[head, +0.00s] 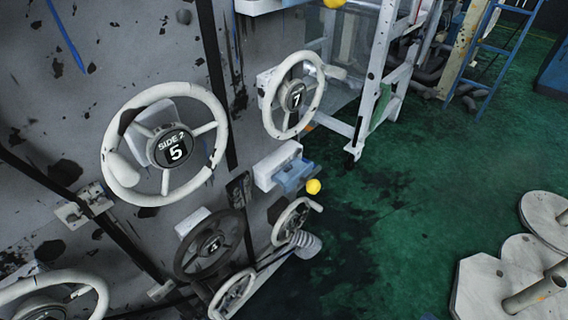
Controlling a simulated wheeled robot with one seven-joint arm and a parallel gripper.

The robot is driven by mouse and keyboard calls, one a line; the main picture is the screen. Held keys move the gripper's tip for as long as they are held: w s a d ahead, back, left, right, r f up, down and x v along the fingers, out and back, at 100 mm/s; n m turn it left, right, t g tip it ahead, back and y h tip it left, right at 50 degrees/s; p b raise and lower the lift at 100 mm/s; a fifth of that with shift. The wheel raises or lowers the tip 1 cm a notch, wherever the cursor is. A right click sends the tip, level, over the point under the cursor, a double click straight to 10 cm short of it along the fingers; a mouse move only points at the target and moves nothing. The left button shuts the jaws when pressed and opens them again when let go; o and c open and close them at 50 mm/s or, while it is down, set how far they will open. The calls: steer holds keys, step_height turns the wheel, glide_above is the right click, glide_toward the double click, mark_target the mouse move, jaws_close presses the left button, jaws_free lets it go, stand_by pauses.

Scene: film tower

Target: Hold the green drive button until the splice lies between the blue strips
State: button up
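I do not see a green drive button in the head view, and I cannot make out a splice. One thin blue strip (67,36) runs slantwise on the grey, stained wall panel (110,60) at the upper left. A dark band (212,70) runs down the panel between the wheels, and another dark band (75,200) slants across the lower left. I cannot tell whether either is film. My gripper is not in view.
White handwheels marked 5 (210,103) and 7 (317,106) stand out from the panel, with a dark wheel (238,222) below. A yellow knob (313,187) sits beside a pale blue block (293,177). White discs (485,285) lie lower right. Green floor (440,180) is open between.

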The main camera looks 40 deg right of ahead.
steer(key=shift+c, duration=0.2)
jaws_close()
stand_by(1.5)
